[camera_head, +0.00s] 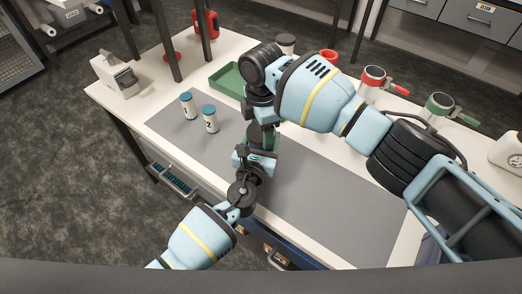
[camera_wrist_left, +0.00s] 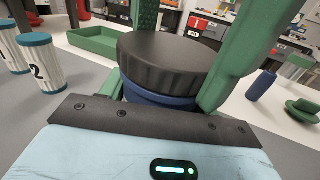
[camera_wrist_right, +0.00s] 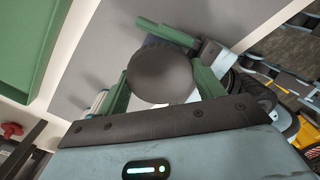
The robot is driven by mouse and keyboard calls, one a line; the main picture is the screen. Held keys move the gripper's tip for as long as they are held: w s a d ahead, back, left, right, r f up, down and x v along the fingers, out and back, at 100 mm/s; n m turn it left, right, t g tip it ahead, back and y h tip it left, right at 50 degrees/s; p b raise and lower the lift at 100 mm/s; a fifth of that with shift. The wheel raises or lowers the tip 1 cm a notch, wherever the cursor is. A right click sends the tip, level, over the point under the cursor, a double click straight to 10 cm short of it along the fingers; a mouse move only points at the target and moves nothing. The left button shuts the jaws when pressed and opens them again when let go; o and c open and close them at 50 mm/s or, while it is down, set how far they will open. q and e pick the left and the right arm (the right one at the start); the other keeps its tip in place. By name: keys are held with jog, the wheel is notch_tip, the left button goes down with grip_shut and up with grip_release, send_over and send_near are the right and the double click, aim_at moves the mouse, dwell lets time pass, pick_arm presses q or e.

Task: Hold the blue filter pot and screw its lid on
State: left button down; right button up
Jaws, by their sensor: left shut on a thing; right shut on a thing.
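In the left wrist view a black round lid (camera_wrist_left: 172,62) with a ribbed edge sits over the blue filter pot (camera_wrist_left: 150,98), of which a narrow blue band shows. In the right wrist view the lid (camera_wrist_right: 162,75) lies between the green fingers of my right gripper (camera_wrist_right: 163,92), shut on it from above. My left gripper (camera_head: 258,150) is below it, shut on the pot. The right gripper (camera_head: 262,122) also shows in the head view, where my arms hide most of the pot and lid. The thread between lid and pot is hidden.
Two white bottles with teal caps (camera_head: 187,105) (camera_head: 210,119) stand left of the grippers. A green tray (camera_head: 228,82) is behind. The grey mat (camera_head: 335,200) is clear at front right.

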jog(key=o, duration=1.1)
jog(key=shift+r, duration=2.3)
jog(key=shift+c, duration=0.5)
jog(key=shift+r+n, duration=1.1)
jog(key=shift+r, duration=0.65)
